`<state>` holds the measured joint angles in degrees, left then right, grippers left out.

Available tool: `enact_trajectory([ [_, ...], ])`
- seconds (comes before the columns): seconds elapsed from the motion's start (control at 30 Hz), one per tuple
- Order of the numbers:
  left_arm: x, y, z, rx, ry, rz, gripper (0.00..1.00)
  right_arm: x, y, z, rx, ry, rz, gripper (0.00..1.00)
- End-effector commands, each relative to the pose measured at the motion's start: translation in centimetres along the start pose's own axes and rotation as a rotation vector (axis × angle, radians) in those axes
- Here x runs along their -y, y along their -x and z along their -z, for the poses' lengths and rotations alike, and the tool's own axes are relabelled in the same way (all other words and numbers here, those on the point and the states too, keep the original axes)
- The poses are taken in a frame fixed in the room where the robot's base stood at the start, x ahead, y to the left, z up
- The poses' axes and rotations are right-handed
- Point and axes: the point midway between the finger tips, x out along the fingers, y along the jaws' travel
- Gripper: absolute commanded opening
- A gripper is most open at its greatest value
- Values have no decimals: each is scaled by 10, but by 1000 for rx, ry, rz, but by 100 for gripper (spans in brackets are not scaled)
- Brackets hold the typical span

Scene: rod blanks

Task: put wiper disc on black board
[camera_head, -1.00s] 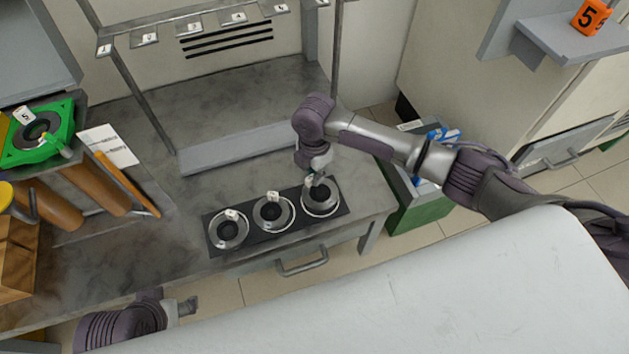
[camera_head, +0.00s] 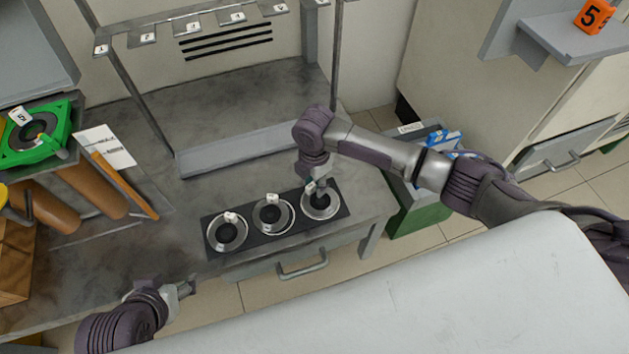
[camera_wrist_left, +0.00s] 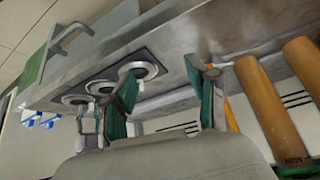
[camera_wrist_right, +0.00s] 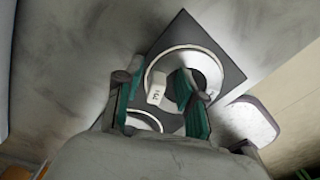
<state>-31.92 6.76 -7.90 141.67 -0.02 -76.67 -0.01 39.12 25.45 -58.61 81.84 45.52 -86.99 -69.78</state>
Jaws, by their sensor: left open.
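The black board (camera_head: 297,223) lies on the grey bench near its front edge. Three pale ring-shaped discs with dark centres and white tags lie on it in a row: left disc (camera_head: 228,232), middle disc (camera_head: 272,214) and right disc (camera_head: 321,204). I cannot tell which is the wiper disc. My right gripper (camera_head: 313,186) points down at the right disc. In the right wrist view its fingers (camera_wrist_right: 160,108) stand apart over a disc, with a white tag between them; contact is unclear. My left gripper (camera_head: 188,288) is open and empty near the bench's front edge, left of the board.
A green holder (camera_head: 62,125) with another dark ring stands at the left, above brown cylinders (camera_head: 98,190). A rack frame with numbered tags rises behind. A green bin (camera_head: 418,212) stands right of the bench.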

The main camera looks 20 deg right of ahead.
Motion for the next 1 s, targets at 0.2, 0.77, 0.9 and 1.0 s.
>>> enact_trajectory([
  [0.2,0,1,0,3,0,0,58,0,5,0,0,0,-2,39],
  [0.77,6,36,-40,260,9,12,58,-1,100,0,0,0,-2,39],
  [0.9,6,18,-45,270,8,10,58,-1,116,0,0,0,-1,39],
  [1.0,6,13,-47,271,8,10,58,0,121,0,0,0,0,39],
])
